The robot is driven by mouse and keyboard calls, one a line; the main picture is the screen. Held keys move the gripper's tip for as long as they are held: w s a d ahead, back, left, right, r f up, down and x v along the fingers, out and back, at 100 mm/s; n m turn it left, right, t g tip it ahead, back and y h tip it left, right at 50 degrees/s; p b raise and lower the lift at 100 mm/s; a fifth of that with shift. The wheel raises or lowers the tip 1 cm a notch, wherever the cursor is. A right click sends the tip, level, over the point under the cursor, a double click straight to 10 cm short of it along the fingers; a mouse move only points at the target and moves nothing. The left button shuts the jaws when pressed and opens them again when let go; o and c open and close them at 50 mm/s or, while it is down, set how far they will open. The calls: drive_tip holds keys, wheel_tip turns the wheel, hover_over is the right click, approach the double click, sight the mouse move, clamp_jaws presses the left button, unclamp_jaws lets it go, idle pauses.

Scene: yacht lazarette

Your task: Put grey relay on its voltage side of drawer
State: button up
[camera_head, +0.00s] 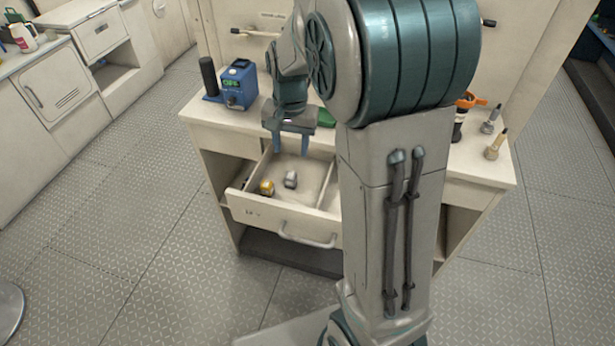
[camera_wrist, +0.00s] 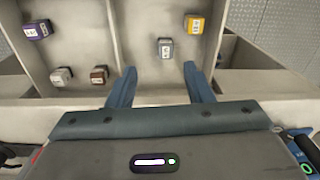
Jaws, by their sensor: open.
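The open drawer (camera_head: 268,213) has a divider (camera_wrist: 120,35) between two compartments. A small grey relay (camera_head: 291,179) lies in the left compartment in the head view, marked "12 V" or similar on its front. It also shows in the wrist view (camera_wrist: 165,47), just beyond the fingertips and between their lines. A yellow relay (camera_head: 267,187) lies in the same compartment, nearer the drawer front. In the wrist view, the other compartment holds a purple relay (camera_wrist: 37,30), a pale relay (camera_wrist: 61,76) and a brown relay (camera_wrist: 98,74). My gripper (camera_head: 291,148) is open and empty, pointing down over the drawer's back.
The bench top (camera_head: 207,110) carries a blue device (camera_head: 238,84) at left. An orange-and-black tool (camera_head: 466,108) and small metal fittings (camera_head: 492,147) stand at right. The drawer's walls and divider rise around the relays. My arm hides the drawer's right part in the head view.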

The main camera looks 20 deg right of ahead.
drive_tip(key=s+r+n+t, duration=0.1)
drive_tip(key=s+r+n, duration=0.1)
drive_tip(key=s, duration=0.7)
drive_tip(key=s+r+n+t, duration=0.1)
drive_tip(key=s+n, duration=0.3)
drive_tip(key=s, duration=0.6)
drive_tip(key=shift+a+r, duration=0.35)
drive_tip(key=shift+r, duration=0.35)
drive_tip(key=shift+w, duration=0.1)
